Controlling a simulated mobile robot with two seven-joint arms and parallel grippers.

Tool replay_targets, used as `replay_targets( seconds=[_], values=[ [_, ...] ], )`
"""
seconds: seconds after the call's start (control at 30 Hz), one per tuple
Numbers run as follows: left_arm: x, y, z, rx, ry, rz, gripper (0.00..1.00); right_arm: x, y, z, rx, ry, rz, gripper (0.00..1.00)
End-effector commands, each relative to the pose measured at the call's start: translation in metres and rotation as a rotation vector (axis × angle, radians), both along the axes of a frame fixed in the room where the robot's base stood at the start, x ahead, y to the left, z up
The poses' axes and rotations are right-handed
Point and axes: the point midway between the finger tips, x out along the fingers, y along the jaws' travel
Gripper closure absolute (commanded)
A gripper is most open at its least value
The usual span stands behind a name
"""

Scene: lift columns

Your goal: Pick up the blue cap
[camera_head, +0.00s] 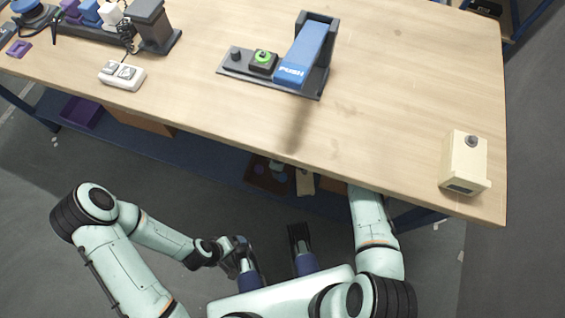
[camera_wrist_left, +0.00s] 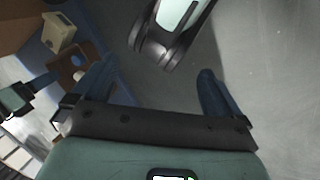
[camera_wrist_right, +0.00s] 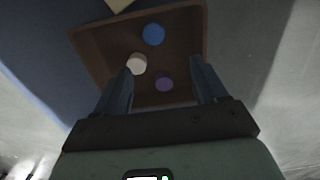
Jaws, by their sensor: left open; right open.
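The blue cap (camera_wrist_right: 153,34) lies in a brown tray (camera_wrist_right: 188,48) in the right wrist view, near the tray's far side. A white cap (camera_wrist_right: 137,63) and a purple cap (camera_wrist_right: 164,81) lie in the same tray, nearer to me. My right gripper (camera_wrist_right: 160,66) is open and empty, its fingers reaching over the tray, with the blue cap beyond the fingertips. In the head view the right gripper is hidden beneath the tabletop. My left gripper (camera_wrist_left: 157,68) is open and empty, away from the tray, with grey floor below it.
The wooden tabletop (camera_head: 390,90) overhangs the blue lower shelf (camera_head: 200,160), where the tray also shows. On top stand a blue PUSH lever device (camera_head: 303,55), a cream box (camera_head: 464,160) and a white socket block (camera_head: 121,75). A purple bin (camera_head: 82,112) is at the shelf's left.

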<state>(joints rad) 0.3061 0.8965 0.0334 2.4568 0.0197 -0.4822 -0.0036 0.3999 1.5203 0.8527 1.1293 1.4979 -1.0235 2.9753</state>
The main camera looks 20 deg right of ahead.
Motion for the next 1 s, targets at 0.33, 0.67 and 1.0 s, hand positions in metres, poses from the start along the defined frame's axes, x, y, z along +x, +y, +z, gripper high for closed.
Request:
replay_targets(
  seconds=[0.33, 0.67, 1.0],
  values=[
    [0.026, 0.014, -0.026, 0.035, -0.068, 0.031, 0.0, -0.001, 0.0, -0.048, 0.001, 0.004, -0.001, 0.28],
    [0.056, 0.028, -0.044, 0.073, -0.149, 0.062, 0.0, 0.0, 0.0, -0.083, 0.0, 0.0, 0.001, 0.28],
    [0.072, 0.043, -0.074, 0.107, -0.18, 0.088, 0.0, 0.004, -0.009, -0.121, 0.0, 0.002, -0.002, 0.28]
  ],
)
